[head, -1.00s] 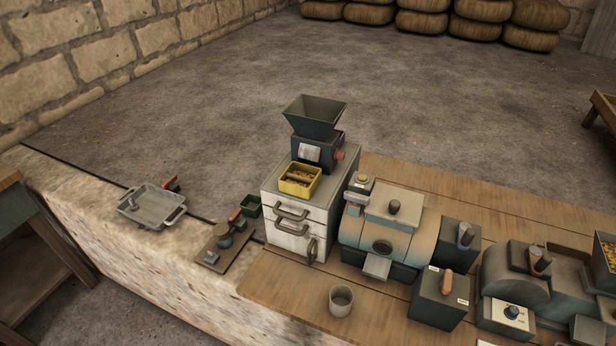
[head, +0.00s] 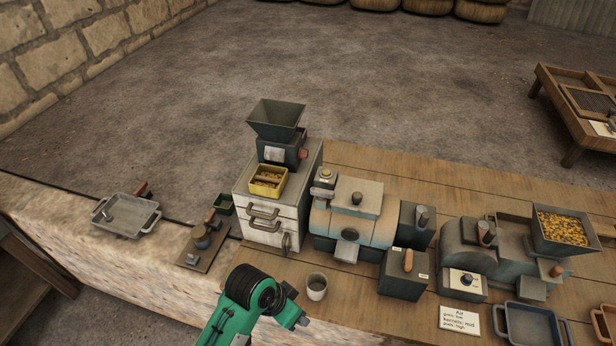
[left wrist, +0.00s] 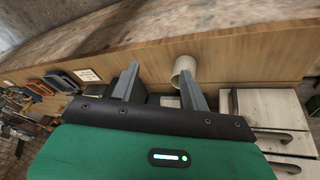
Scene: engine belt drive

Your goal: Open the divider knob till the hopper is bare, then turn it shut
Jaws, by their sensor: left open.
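A dark funnel hopper (head: 276,120) sits on a small dark block (head: 282,150) on top of the drawer cabinet. A red knob (head: 304,153) sticks out of the block's right side. The hopper's inside looks dark, and I cannot tell whether grain lies at its bottom. A yellow box (head: 268,183) with grain stands in front of the block. My left gripper (left wrist: 160,72) is open and empty in the left wrist view, its fingers near a pale cup (left wrist: 186,66) and apart from the knob. In the head view my green arm enters at the bottom. My right gripper is not in view.
The white drawer cabinet (head: 255,211) has handles on its front. A rounded machine (head: 345,222) and a lever box (head: 405,272) stand to its right. A second hopper (head: 566,234) at the right holds yellow grain. A grey tray (head: 125,215) lies at the left.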

